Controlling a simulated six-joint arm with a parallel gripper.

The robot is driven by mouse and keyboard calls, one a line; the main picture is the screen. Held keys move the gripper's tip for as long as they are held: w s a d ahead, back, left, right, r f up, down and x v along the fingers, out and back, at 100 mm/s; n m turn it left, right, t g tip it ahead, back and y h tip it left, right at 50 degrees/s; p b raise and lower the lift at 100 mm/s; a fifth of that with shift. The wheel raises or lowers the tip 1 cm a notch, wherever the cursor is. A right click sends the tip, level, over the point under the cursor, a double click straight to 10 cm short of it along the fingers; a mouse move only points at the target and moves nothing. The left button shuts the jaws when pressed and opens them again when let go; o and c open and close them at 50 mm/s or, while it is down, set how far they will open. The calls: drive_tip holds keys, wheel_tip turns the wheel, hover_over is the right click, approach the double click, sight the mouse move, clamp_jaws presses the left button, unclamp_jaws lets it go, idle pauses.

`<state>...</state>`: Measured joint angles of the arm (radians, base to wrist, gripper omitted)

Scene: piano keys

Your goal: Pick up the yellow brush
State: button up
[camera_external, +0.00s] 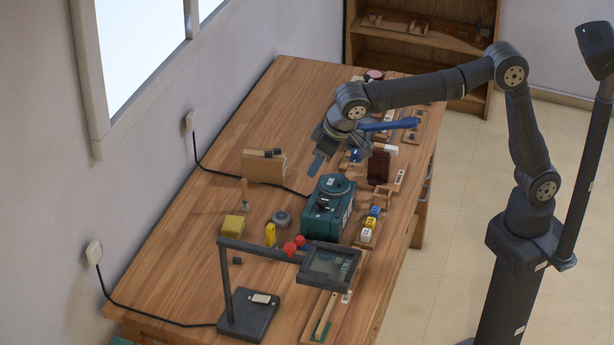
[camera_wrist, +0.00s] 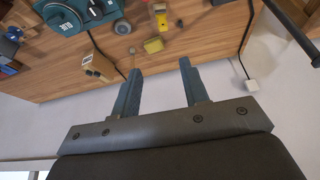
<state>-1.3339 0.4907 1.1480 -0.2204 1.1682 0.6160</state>
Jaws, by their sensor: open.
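A small upright yellow object (camera_external: 270,234) stands on the wooden table near the lamp. A squat yellow block (camera_external: 233,226) lies to its left. I cannot tell for sure which of them is the brush. In the wrist view the upright yellow object (camera_wrist: 161,17) shows at the top, with the yellow block (camera_wrist: 153,45) just below it. My gripper (camera_wrist: 158,80) is open and empty, its two blue-grey fingers well apart. In the external view my gripper (camera_external: 318,162) is above the table, behind the green machine and far from both yellow objects.
The green machine (camera_external: 322,210) stands mid-table, with a wooden box (camera_external: 263,166) to its left. The desk lamp (camera_external: 247,314) reaches over the near end. A grey round object (camera_external: 281,219) and red balls (camera_external: 290,248) lie near the yellow things. The table's left side is mostly clear.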

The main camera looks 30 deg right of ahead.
drive_tip(key=w+a+f+m+g+h, duration=0.1)
drive_tip(key=w+a+f+m+g, duration=0.1)
drive_tip(key=w+a+f+m, duration=0.5)
drive_tip(key=m+g, duration=0.2)
drive_tip(key=m, duration=1.1)
approach(270, 225)
drive_tip(key=shift+h, duration=0.4)
drive_tip(key=f, duration=0.7)
drive_tip(key=shift+w+a, duration=0.2)
drive_tip(key=shift+a, duration=0.2)
drive_tip(key=shift+s+a+f, duration=0.25)
drive_tip(key=shift+f, duration=0.6)
drive_tip(key=shift+s+a+f, duration=0.2)
drive_tip(key=shift+f, duration=0.65)
drive_tip(key=shift+s+a+f, duration=0.25)
drive_tip(key=shift+f, duration=0.6)
clamp_jaws()
